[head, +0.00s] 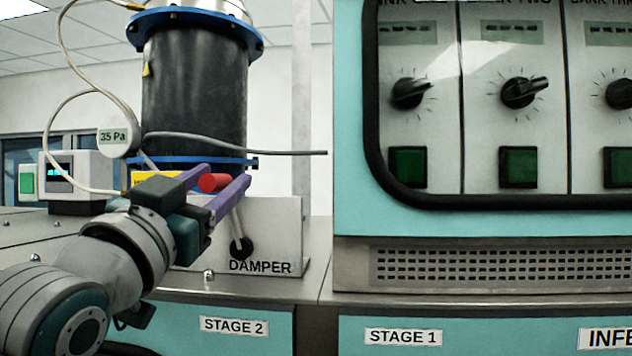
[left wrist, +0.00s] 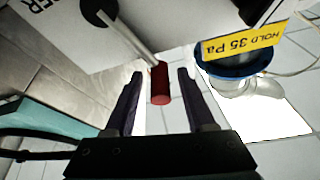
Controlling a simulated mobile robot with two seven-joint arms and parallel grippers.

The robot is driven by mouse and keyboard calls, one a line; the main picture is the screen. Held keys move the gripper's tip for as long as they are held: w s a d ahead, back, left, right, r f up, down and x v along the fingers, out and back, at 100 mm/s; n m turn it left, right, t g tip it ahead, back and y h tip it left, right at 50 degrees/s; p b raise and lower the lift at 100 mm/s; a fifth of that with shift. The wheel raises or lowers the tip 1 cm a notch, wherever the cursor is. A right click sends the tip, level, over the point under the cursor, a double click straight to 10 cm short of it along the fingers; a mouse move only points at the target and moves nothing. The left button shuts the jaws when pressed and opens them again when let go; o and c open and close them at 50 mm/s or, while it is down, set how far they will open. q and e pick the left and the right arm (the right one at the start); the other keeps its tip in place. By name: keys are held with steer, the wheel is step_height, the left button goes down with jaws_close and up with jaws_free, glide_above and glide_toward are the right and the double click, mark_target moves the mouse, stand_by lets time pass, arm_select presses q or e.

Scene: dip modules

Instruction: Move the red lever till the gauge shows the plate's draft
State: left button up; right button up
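The red lever knob (head: 208,183) sits on a grey rod that rises from a black pivot (head: 241,249) above the word DAMPER, tilted left. My left gripper (head: 225,188) is open, its purple fingers on either side of the knob. In the left wrist view the knob (left wrist: 160,84) lies between the fingers with a gap each side. My right gripper is out of view.
A black cylinder with blue flanges (head: 195,90) stands behind the lever, with thin hoses looping near it. A grey box with a small display (head: 60,170) stands at left. A teal panel with knobs and green buttons (head: 480,215) fills the right.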

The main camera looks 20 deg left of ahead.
arm_select(q)
steer(key=shift+s+f+b, duration=0.2)
steer(key=shift+s+b, duration=0.05)
steer(key=shift+b, duration=0.05)
steer(key=b+v, duration=0.5)
steer(key=v, duration=0.4)
steer(key=shift+s, duration=0.15)
steer(key=shift+r, duration=0.1)
